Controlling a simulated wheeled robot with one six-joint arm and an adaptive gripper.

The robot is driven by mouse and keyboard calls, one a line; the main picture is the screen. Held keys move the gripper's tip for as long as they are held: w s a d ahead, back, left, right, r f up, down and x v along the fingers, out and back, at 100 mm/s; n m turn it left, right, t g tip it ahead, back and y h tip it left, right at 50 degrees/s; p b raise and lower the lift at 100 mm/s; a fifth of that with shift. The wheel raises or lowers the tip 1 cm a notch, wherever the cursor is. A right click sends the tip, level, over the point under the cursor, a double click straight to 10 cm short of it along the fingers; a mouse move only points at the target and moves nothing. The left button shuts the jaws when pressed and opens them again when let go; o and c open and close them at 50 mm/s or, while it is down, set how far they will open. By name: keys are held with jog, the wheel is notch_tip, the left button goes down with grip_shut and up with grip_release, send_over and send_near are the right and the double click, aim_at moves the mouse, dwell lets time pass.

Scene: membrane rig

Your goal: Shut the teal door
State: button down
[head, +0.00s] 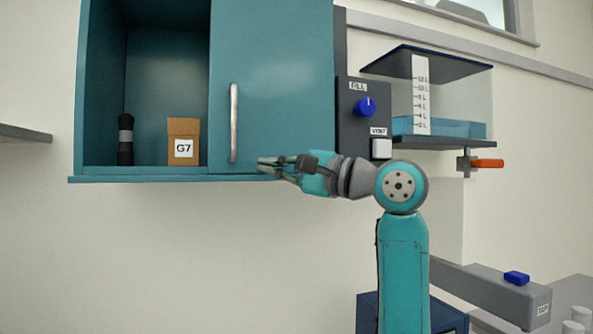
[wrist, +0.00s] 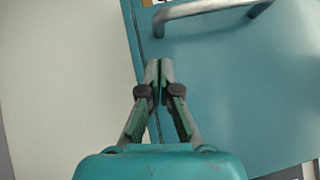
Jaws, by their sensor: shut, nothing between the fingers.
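The teal door (head: 275,85) covers the right part of the teal wall cabinet (head: 75,110). The left part of the cabinet is open. A vertical metal bar handle (head: 233,122) is near the door's left edge. My gripper (head: 262,165) is shut and empty, at the cabinet's lower edge, right of and below the handle's lower end. In the wrist view, its closed fingertips (wrist: 158,68) overlap the edge of the teal door (wrist: 235,95), with the handle (wrist: 210,10) beyond them. I cannot tell whether the fingertips touch the door.
Inside the open part stand a dark cylinder (head: 125,140) and a brown box (head: 183,130) labelled G7. Right of the cabinet is a dark panel (head: 350,120) with a blue knob (head: 364,106) and a white button (head: 381,148). The wall below the cabinet is clear.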

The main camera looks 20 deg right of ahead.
aim_at(253, 162)
jog(key=shift+s+a+r, duration=0.1)
jog(key=shift+a+r, duration=0.1)
jog(key=shift+a, duration=0.65)
jog(key=shift+a+r, duration=0.15)
jog(key=shift+a, duration=0.7)
jog(key=a, duration=2.3)
jog(key=shift+a, duration=0.35)
